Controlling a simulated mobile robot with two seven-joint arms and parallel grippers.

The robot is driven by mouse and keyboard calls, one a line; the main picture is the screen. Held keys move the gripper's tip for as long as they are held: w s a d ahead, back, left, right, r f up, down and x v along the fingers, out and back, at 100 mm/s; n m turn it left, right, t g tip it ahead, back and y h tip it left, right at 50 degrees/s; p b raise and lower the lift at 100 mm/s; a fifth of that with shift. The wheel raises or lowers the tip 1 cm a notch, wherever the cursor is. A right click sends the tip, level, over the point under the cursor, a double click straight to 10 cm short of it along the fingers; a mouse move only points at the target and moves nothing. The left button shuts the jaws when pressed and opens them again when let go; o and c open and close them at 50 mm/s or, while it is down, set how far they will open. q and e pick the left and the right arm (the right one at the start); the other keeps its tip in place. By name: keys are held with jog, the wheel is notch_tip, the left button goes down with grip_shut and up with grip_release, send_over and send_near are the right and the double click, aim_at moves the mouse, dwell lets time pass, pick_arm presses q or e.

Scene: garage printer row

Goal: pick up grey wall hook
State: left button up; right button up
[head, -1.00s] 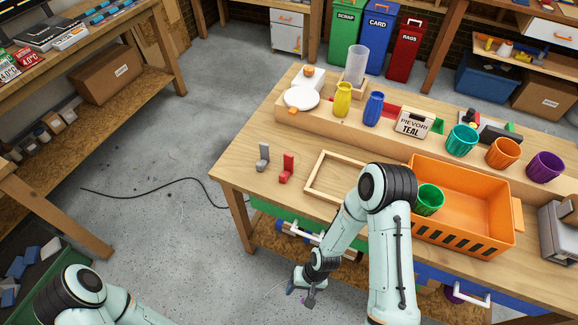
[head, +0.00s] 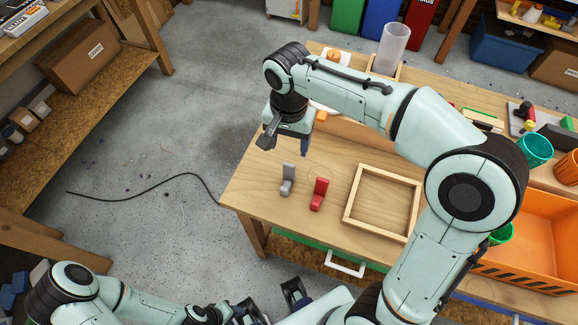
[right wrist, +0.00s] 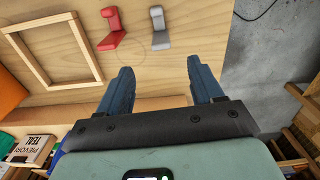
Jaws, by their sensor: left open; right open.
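The grey wall hook (head: 288,179) stands on the wooden bench near its left edge in the head view. It also shows in the right wrist view (right wrist: 160,28), beyond the fingertips and roughly in line with the gap between them. My right gripper (head: 287,146) is above the bench, a little behind the grey hook in the head view. In the right wrist view its blue fingers (right wrist: 160,68) are apart with nothing between them. My left gripper (head: 270,302) is open and empty, low at the bottom of the head view, in front of the bench.
A red hook (head: 319,194) stands close to the right of the grey one. A wooden frame (head: 382,201) lies further right, then an orange crate (head: 540,205). A clear cylinder (head: 391,48) stands at the back. The bench around the grey hook's left side is bare.

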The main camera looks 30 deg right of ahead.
aim_at(288, 166)
notch_tip(288, 166, down, 7)
jog(key=shift+f+b, duration=0.15)
jog(key=shift+b, duration=0.55)
jog(key=shift+f+b, duration=0.35)
jog(key=shift+f, duration=2.65)
jog(key=shift+w, duration=0.1)
jog(key=c, duration=1.1)
